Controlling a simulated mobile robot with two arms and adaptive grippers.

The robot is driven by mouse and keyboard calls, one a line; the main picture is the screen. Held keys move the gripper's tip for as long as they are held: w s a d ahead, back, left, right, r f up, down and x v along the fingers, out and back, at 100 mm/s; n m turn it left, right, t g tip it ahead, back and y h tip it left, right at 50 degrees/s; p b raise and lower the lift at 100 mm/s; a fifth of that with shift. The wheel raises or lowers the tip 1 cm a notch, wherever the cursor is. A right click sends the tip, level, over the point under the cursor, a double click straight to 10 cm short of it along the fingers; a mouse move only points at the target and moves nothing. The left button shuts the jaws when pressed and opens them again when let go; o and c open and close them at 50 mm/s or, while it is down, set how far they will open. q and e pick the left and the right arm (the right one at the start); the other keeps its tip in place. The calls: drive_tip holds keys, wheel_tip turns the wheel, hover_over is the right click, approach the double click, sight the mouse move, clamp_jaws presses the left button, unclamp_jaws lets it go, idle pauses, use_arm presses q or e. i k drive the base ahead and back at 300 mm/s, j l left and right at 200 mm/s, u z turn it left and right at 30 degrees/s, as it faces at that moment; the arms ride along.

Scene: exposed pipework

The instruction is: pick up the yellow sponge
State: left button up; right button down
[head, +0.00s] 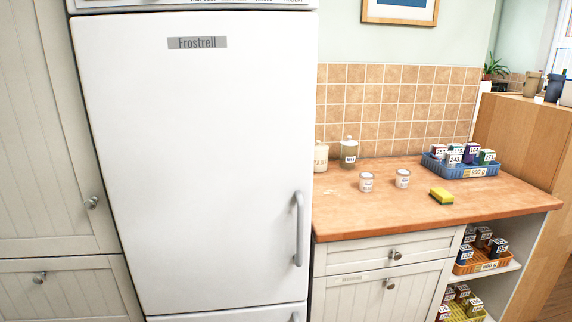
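The yellow sponge (441,195) lies flat on the wooden worktop (355,212), toward its right part and in front of a blue basket. It has a dark green layer at its lower side. Nothing covers it, and bare wood lies around it. Neither of my grippers shows in the head view.
A blue basket (470,170) of small boxes stands behind the sponge. Two small white cans (403,178) (366,181) stand left of it, and two jars (349,151) (321,156) stand by the tiles. A tall white fridge (200,150) borders the worktop's left. The front worktop is clear.

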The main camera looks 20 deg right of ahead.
sight(442, 197)
drive_tip(key=z, duration=1.55)
